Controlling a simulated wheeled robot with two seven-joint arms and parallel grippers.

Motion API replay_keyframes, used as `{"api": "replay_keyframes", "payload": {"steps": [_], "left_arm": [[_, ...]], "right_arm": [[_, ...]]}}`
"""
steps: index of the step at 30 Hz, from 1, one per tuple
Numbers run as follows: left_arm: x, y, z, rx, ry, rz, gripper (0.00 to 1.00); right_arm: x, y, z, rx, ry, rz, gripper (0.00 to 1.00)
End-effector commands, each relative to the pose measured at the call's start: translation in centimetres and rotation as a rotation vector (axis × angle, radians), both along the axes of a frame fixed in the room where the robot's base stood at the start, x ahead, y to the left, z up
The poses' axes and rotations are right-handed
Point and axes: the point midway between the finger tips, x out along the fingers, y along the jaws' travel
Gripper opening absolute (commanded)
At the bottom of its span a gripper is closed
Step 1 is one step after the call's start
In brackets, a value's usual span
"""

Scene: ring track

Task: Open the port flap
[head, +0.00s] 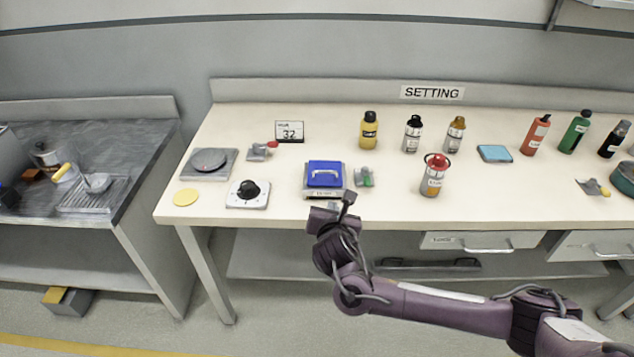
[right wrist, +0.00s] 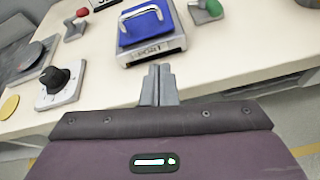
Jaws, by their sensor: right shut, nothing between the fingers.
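The port flap (head: 323,174) is a blue lid with a pale bar handle on top, on a grey box (head: 322,194) with a label on its front that reads PORT in the right wrist view. The flap looks shut; it also shows at the top of the right wrist view (right wrist: 136,31). My right gripper (right wrist: 160,80) is shut and empty, just in front of the box at the table's front edge, apart from the flap. My left gripper is not in view.
A black dial on a white plate (head: 237,202) stands left of the box, and a green-knobbed lever (head: 365,182) right beside it. A labelled can with a red top (head: 433,187) stands farther right. Several bottles line the back of the table (head: 290,212).

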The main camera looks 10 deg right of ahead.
Motion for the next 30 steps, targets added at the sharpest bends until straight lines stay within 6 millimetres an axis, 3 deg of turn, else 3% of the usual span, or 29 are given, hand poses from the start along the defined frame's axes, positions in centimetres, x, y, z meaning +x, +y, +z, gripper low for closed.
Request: {"api": "replay_keyframes", "payload": {"steps": [3, 7, 11, 22, 30], "left_arm": [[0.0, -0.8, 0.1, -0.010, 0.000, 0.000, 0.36], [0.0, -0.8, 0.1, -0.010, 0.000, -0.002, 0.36], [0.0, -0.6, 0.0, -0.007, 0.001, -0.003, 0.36], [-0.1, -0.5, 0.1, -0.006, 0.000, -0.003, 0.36], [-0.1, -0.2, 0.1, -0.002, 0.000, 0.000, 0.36]], "right_arm": [[0.2, -0.5, 2.1, -0.139, -0.006, 0.048, 0.00], [0.4, -0.7, 2.7, -0.201, -0.004, 0.067, 0.00], [1.5, -1.1, 2.2, -0.207, -0.002, 0.065, 0.00], [7.4, -2.8, 0.0, -0.202, -0.002, 0.066, 0.00], [9.2, -3.3, -0.6, -0.202, -0.003, 0.068, 0.00]]}}
